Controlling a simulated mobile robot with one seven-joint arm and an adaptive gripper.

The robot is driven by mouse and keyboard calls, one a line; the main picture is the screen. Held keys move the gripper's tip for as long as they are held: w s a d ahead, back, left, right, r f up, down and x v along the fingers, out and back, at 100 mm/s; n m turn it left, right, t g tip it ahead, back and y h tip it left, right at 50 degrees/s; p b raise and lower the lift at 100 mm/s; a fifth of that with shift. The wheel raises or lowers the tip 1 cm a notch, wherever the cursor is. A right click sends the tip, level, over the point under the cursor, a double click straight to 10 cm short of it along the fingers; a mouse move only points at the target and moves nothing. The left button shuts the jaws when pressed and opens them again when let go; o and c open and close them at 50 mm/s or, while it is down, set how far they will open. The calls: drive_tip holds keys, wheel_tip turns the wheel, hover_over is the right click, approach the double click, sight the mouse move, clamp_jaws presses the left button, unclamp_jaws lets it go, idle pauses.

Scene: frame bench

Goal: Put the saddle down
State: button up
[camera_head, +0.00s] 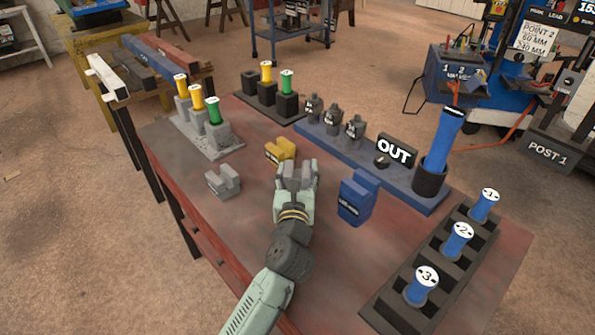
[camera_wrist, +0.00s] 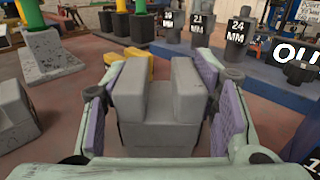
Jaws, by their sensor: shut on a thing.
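My gripper (camera_head: 297,186) is over the middle of the red bench, shut on a grey saddle (camera_wrist: 147,132), a block with two upright prongs and a notch between them. In the wrist view its purple pads press the saddle from both sides, and the saddle is upright. In the head view the held saddle (camera_head: 293,175) shows partly between the fingers. Its underside is hidden, so I cannot tell whether it touches the bench. Another grey saddle (camera_head: 223,182) stands to the left, a yellow saddle (camera_head: 281,152) just behind, and a blue saddle (camera_head: 354,200) to the right.
The red bench (camera_head: 185,220) is clear in front of the left grey saddle. A grey block (camera_head: 205,138) with coloured posts stands at back left. A blue rail (camera_head: 408,186) with dark plugs and an OUT sign runs behind. A black rack (camera_head: 408,290) with numbered blue cylinders is at right.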

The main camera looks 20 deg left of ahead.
drive_tip(key=o, duration=1.2)
drive_tip(key=shift+f, duration=0.1)
drive_tip(key=shift+c, duration=0.2)
drive_tip(key=o, duration=0.4)
drive_tip(key=shift+o, duration=0.2)
drive_tip(key=shift+r, duration=0.2)
